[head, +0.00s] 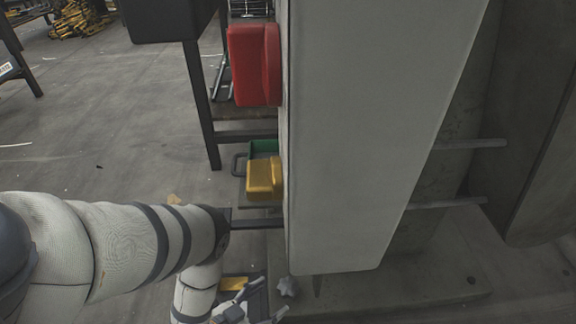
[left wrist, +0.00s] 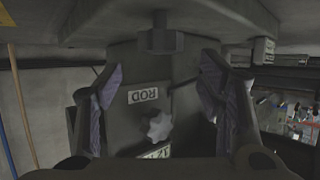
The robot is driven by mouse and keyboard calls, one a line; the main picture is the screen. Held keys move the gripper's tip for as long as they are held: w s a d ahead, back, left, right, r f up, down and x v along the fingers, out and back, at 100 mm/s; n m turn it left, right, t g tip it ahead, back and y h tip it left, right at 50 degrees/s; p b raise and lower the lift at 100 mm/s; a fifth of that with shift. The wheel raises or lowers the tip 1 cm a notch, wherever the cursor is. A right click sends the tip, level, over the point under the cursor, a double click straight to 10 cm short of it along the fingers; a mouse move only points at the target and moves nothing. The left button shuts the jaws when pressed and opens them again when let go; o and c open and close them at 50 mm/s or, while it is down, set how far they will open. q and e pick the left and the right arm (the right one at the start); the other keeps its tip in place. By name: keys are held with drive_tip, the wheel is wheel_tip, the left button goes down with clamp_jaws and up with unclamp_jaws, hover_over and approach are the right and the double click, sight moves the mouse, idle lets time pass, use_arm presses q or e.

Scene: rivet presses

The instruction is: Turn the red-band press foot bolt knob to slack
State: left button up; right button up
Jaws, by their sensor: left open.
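A small pale grey lobed knob (head: 288,287) sits low at the foot of the large grey press (head: 365,130). In the left wrist view the knob (left wrist: 156,127) shows between my fingers, below an upside-down "ROD" label (left wrist: 143,95). A second label below the knob is partly hidden. My left gripper (head: 265,299) is open beside the knob, its fingers (left wrist: 160,85) spread on both sides with nothing gripped. I cannot tell whether they touch the knob. No red band is visible on the press. My right gripper is not in view.
A red box (head: 252,65) and a yellow box (head: 263,179) are on the press's left side, with a green tray (head: 262,148) behind. A dark bolt head (left wrist: 160,38) hangs above the knob in the left wrist view. Open floor (head: 110,130) lies to the left.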

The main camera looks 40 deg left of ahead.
sight(287, 287)
use_arm(q)
drive_tip(key=b+x, duration=0.3)
drive_tip(key=x, duration=0.4)
drive_tip(key=shift+w+f, duration=0.2)
drive_tip(key=shift+w, duration=0.1)
drive_tip(key=c, duration=1.2)
